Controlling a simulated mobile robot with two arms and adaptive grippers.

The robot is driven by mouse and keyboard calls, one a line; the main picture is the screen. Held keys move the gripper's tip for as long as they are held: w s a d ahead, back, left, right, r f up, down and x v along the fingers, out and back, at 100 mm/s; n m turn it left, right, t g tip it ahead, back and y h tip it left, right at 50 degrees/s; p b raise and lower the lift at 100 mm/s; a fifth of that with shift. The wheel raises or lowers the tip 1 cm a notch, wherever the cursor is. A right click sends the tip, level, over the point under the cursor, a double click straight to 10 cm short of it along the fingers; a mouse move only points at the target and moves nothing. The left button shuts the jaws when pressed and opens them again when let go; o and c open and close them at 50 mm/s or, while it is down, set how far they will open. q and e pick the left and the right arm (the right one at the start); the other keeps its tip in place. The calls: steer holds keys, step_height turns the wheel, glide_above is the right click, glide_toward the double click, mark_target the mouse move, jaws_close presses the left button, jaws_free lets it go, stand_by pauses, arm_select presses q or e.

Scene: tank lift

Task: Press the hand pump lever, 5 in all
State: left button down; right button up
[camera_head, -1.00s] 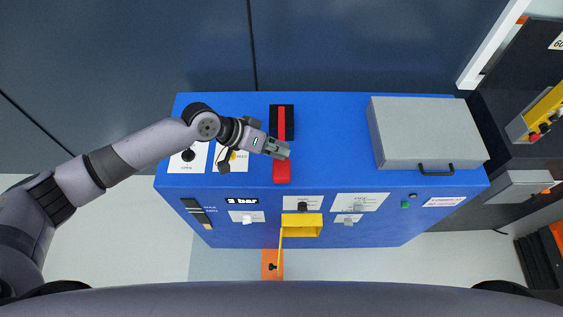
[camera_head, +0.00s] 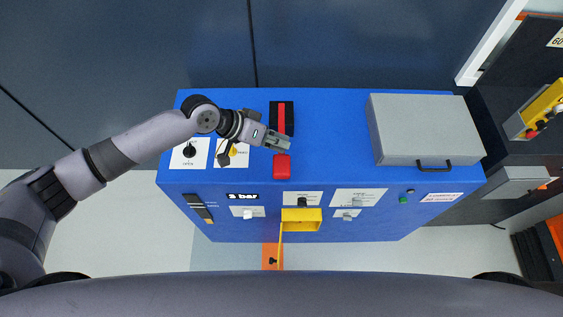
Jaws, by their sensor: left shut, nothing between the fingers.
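The hand pump lever (camera_head: 282,167) is red and sits on top of the blue cabinet, its wide end toward the cabinet's front edge. Its narrow red part runs back into a black slotted base (camera_head: 275,117). My left gripper (camera_head: 286,143) is shut and empty, over the lever just behind its wide red end. It hides part of the lever's middle; I cannot tell whether it touches. A small display (camera_head: 243,196) on the cabinet front appears to read 3 bar. My right gripper is not in view.
The blue cabinet (camera_head: 330,135) carries a grey box (camera_head: 415,125) at right. Two labelled knobs, one black (camera_head: 189,151) and one yellow (camera_head: 234,150), lie under or left of my left arm. A yellow bracket (camera_head: 301,224) sticks out from the front.

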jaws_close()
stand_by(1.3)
